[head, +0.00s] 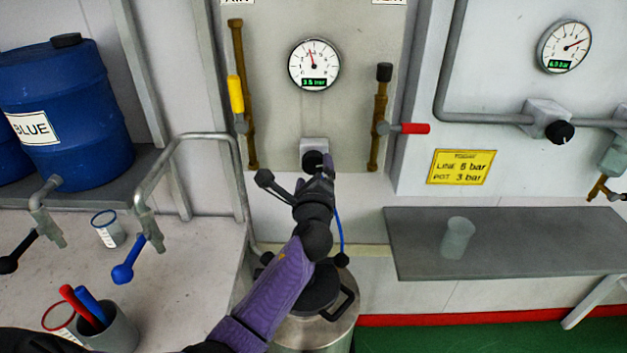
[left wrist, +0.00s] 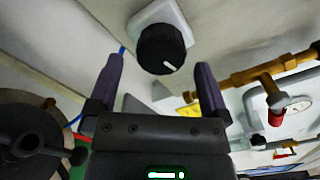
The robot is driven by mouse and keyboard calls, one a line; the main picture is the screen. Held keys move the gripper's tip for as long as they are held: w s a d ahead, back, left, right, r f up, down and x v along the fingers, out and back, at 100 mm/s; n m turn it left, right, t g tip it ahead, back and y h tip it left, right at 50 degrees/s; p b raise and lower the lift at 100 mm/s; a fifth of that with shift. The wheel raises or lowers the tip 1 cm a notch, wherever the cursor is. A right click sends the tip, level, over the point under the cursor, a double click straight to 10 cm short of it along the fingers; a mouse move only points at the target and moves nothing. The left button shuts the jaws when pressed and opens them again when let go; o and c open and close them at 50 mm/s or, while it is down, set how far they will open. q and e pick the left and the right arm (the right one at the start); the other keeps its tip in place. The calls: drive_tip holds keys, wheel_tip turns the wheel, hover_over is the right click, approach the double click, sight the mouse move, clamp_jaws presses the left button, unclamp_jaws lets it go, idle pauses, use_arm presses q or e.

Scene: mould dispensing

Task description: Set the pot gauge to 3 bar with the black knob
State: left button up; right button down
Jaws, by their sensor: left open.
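The pot gauge (head: 314,65) is a round white dial on the grey panel, and its green display seems to read 3.5 bar. The black knob (head: 312,160) sits on a pale square mount below the gauge. In the left wrist view the knob (left wrist: 163,50) shows a white pointer mark. My left gripper (head: 320,174) is just in front of the knob and partly covers it. In the left wrist view its open fingers (left wrist: 159,66) stand on either side of the knob, apart from it. My right gripper is not in view.
A yellow sign (head: 461,167) reads line 6 bar, pot 3 bar. Yellow (head: 236,94) and red (head: 415,128) valve handles flank the knob. Another gauge (head: 564,46) and black knob (head: 560,132) are at right. The lidded metal pot (head: 318,328) stands below my arm.

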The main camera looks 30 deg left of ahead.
use_arm(q)
drive_tip(key=v, duration=0.6)
drive_tip(key=shift+s+p, duration=0.35)
drive_tip(key=shift+p, duration=0.05)
drive_tip(key=shift+d, duration=0.15)
drive_tip(key=s+d+f+n+g+h+b, duration=0.1)
drive_tip(key=s+f+g+h, duration=0.1)
drive_tip(key=f, duration=0.7)
drive_tip(key=s+d+f+n+g+h, duration=0.2)
drive_tip(key=s+f, duration=0.2)
drive_tip(key=f, duration=0.6)
drive_tip(key=s+d+f+n+g+h+b, duration=0.1)
drive_tip(key=s+f+n+g+h, duration=0.1)
drive_tip(key=f, duration=0.8)
drive_tip(key=shift+s+d+b, duration=0.3)
drive_tip(key=shift+s+b, duration=0.05)
drive_tip(key=shift+s, duration=0.35)
drive_tip(key=s+d+f+n+g+h+b, duration=0.1)
drive_tip(key=s+f+n+g, duration=0.2)
drive_tip(key=s+f, duration=0.3)
drive_tip(key=s+d+f+n+g+h, duration=0.1)
drive_tip(key=s+f+n, duration=0.4)
drive_tip(key=s, duration=1)
drive_tip(key=s+d+f+n+g+h+b, duration=0.1)
drive_tip(key=s+f+n+g, duration=0.3)
drive_tip(key=s+f, duration=0.3)
drive_tip(key=s, duration=0.4)
drive_tip(key=shift+d+f+g+b, duration=0.2)
drive_tip(key=shift+d+g+b, duration=0.1)
drive_tip(key=shift+d, duration=0.1)
